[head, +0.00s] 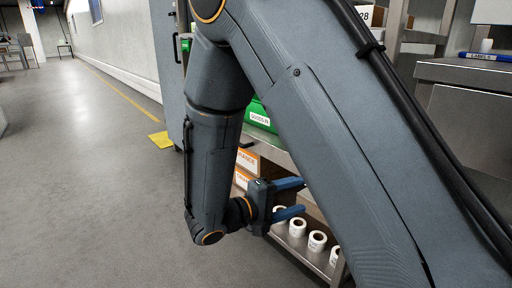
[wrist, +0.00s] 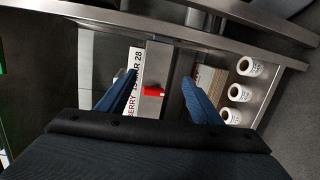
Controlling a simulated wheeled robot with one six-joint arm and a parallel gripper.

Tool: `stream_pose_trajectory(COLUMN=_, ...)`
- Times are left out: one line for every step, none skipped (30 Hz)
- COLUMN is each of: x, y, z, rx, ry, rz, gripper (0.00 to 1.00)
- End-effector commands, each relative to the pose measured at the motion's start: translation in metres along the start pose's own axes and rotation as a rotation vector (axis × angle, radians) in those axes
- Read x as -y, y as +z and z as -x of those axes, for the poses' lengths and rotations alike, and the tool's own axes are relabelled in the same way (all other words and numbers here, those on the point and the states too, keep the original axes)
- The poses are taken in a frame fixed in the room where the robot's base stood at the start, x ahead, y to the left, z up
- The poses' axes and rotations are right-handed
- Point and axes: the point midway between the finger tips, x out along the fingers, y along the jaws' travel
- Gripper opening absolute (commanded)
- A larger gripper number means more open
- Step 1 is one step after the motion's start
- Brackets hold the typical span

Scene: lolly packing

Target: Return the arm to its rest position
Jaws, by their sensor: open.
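My gripper (head: 289,198) shows in the head view at the end of my folded arm, beside a metal shelf unit. Its two blue fingers are spread apart with nothing between them in that view. In the wrist view my gripper (wrist: 160,90) is also open, its fingers pointing over the metal shelving. A small red item (wrist: 154,92) shows between the fingers, lying beyond them. A white label strip with dark print (wrist: 136,75) lies beside the left finger. My arm hides much of the shelf unit in the head view.
Several white rolls (head: 317,241) stand on the lower shelf near my gripper. Orange-labelled boxes (head: 247,160) and a green bin (head: 260,113) are on the shelves behind. A metal bench (head: 465,72) stands at right. The grey floor (head: 80,190) at left is clear.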

Motion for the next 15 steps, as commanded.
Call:
stream_pose_trajectory(x=-0.006, y=0.017, z=0.004, rx=0.046, ry=-0.062, rz=0.011, gripper=0.59)
stream_pose_trajectory(x=-0.006, y=0.028, z=0.008, rx=0.075, ry=-0.106, rz=0.025, gripper=0.59)
stream_pose_trajectory(x=-0.006, y=0.043, z=0.013, rx=0.112, ry=-0.17, rz=0.043, gripper=0.59)
stream_pose_trajectory(x=-0.005, y=0.053, z=0.018, rx=0.136, ry=-0.219, rz=0.057, gripper=0.59)
stream_pose_trajectory(x=-0.004, y=0.063, z=0.023, rx=0.157, ry=-0.27, rz=0.068, gripper=0.59)
stream_pose_trajectory(x=-0.002, y=0.077, z=0.031, rx=0.181, ry=-0.339, rz=0.083, gripper=0.59)
stream_pose_trajectory(x=0.0, y=0.086, z=0.038, rx=0.195, ry=-0.392, rz=0.092, gripper=0.59)
stream_pose_trajectory(x=0.002, y=0.095, z=0.045, rx=0.208, ry=-0.446, rz=0.1, gripper=0.59)
stream_pose_trajectory(x=0.004, y=0.105, z=0.056, rx=0.219, ry=-0.519, rz=0.11, gripper=0.59)
stream_pose_trajectory(x=0.007, y=0.113, z=0.064, rx=0.224, ry=-0.576, rz=0.115, gripper=0.59)
stream_pose_trajectory(x=0.009, y=0.12, z=0.073, rx=0.226, ry=-0.632, rz=0.119, gripper=0.59)
stream_pose_trajectory(x=0.012, y=0.128, z=0.086, rx=0.224, ry=-0.708, rz=0.123, gripper=0.59)
stream_pose_trajectory(x=0.014, y=0.135, z=0.096, rx=0.22, ry=-0.764, rz=0.125, gripper=0.59)
stream_pose_trajectory(x=0.016, y=0.14, z=0.106, rx=0.213, ry=-0.821, rz=0.126, gripper=0.59)
stream_pose_trajectory(x=0.018, y=0.146, z=0.12, rx=0.199, ry=-0.896, rz=0.124, gripper=0.59)
